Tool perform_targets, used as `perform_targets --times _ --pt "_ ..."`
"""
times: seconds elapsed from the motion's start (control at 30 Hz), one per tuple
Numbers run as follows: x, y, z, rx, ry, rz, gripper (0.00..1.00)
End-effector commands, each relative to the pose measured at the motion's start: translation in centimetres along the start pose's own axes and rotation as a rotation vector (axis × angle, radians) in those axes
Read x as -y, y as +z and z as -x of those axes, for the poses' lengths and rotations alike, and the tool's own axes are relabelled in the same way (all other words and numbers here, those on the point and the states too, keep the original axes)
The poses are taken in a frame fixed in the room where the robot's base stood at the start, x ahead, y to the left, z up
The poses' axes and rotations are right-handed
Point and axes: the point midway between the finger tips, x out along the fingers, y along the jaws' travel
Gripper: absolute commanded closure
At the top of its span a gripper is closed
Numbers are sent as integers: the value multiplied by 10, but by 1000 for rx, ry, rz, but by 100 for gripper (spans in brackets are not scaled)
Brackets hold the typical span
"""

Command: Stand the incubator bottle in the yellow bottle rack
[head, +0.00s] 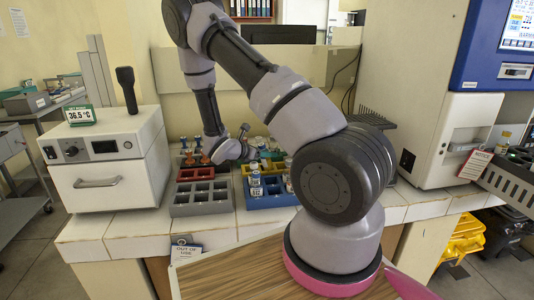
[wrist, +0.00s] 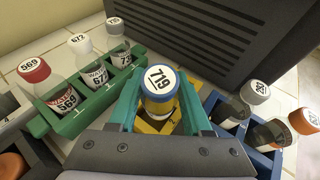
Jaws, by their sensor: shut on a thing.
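My gripper (wrist: 160,98) has teal fingers and is shut on a bottle (wrist: 160,92) with a white and blue cap marked 719. The bottle looks upright between the fingers. The yellow bottle rack (wrist: 150,126) shows just below and behind it; I cannot tell whether the bottle's base is inside a slot or above it.
A green rack (wrist: 75,122) with bottles 569, 672 and another stands left of the gripper. A blue rack (wrist: 262,160) with bottles is on the right. A dark ribbed panel (wrist: 230,40) rises behind. A red rack (head: 190,174) and grey rack (head: 180,208) lie nearby.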

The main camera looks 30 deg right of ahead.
Motion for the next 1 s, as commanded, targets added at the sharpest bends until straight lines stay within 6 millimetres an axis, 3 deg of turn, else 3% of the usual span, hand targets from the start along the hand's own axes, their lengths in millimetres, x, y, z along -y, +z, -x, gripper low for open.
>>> perform_targets --times 0.03,0.07,0.1,0.53,1.0 --pt "4 -2 -2 -2 -8 6 100" --pt "4 -2 -2 -2 -8 6 48" --pt "4 -2 -2 -1 -8 6 35" --pt "0 1 7 2 0 -2 35" --pt "-1 1 97 3 2 -2 35"
